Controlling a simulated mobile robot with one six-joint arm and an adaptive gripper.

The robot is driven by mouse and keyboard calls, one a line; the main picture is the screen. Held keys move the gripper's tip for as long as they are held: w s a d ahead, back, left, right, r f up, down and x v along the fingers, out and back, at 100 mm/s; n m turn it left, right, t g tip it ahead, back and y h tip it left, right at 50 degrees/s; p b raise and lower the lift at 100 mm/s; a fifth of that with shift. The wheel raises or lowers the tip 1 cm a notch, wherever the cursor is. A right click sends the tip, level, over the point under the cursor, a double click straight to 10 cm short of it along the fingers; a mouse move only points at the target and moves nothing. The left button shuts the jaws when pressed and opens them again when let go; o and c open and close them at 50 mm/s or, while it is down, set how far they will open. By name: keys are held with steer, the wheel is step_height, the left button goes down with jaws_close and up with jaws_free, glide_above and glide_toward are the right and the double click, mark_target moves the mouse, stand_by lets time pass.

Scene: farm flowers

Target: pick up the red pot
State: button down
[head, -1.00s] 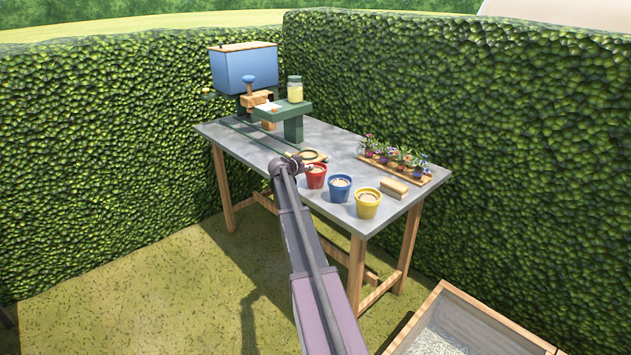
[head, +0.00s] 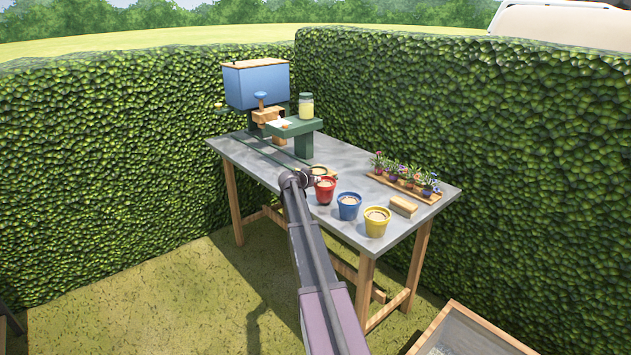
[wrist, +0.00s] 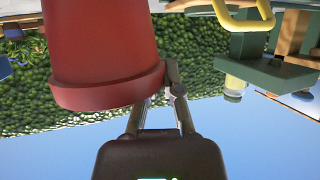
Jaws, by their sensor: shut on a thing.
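My gripper (head: 312,178) is at the pot's left rim. In the wrist view my gripper (wrist: 168,82) is shut on the rim; one finger shows outside it, and the other is mostly hidden by the pot. I cannot tell whether the base is clear of the tabletop.
The blue pot (head: 349,207) and yellow pot (head: 376,223) stand to the right on the grey table (head: 275,173). A wooden block (head: 403,206) and a flower tray (head: 432,198) lie beyond. A green stand (head: 303,143) with a jar (head: 306,106) is behind.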

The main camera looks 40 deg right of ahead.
steer(key=shift+r+p, duration=3.85)
steer(key=shift+r, duration=0.3)
